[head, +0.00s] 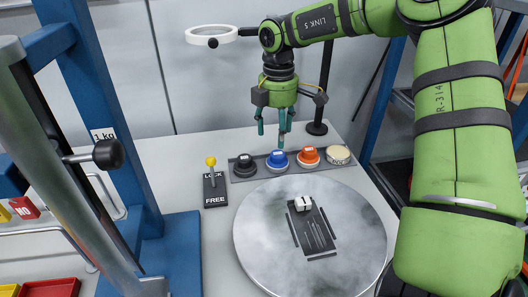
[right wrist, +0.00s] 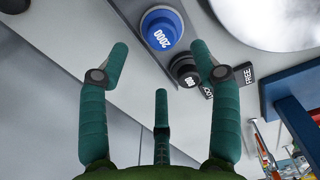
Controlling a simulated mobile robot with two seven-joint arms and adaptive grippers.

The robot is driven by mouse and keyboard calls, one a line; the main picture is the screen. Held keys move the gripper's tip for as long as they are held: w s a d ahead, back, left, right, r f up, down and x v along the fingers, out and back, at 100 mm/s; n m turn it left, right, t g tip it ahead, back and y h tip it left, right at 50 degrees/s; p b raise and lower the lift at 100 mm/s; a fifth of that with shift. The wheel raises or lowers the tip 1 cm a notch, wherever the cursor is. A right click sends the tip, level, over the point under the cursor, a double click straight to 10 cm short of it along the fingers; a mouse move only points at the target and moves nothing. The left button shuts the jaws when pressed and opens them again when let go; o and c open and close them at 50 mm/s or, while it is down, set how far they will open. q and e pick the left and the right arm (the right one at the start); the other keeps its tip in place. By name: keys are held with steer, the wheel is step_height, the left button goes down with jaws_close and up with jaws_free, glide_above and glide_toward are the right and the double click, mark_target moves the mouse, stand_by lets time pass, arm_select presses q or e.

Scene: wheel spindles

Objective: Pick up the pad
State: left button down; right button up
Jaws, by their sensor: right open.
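Several round pads with knob tops sit in a row on a grey strip (head: 237,180): a black pad (head: 245,166), a blue pad (head: 278,160), an orange pad (head: 309,156) and a cream pad (head: 339,155). In the right wrist view the blue pad (right wrist: 161,28), marked 2000, lies beyond the fingertips, with the black pad (right wrist: 185,70) beside it. My right gripper (head: 274,130) hangs above and behind the row, nearest the blue pad. Its three teal fingers are spread and empty, apart from the pads. My left gripper is not in view.
A round grey disc (head: 260,240) bearing a dark plate with a white block (head: 303,204) lies in front of the row. A yellow-knobbed LOCK/FREE lever (head: 211,170) stands left. A ring magnifier (head: 211,35) hangs behind, and a blue frame (head: 95,100) stands left.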

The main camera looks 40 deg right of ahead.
mark_target(278, 153)
steer(key=f, duration=0.1)
steer(key=s+f+p, duration=0.1)
steer(key=shift+s+f, duration=0.1)
steer(key=shift+f, duration=0.3)
step_height(278, 153, down, 2)
steer(key=shift+f+p, duration=0.25)
steer(key=shift+p, duration=0.2)
steer(key=shift+w+f, duration=0.25)
steer(key=shift+f, duration=0.1)
steer(key=shift+c, duration=0.8)
steer(key=c, duration=1.1)
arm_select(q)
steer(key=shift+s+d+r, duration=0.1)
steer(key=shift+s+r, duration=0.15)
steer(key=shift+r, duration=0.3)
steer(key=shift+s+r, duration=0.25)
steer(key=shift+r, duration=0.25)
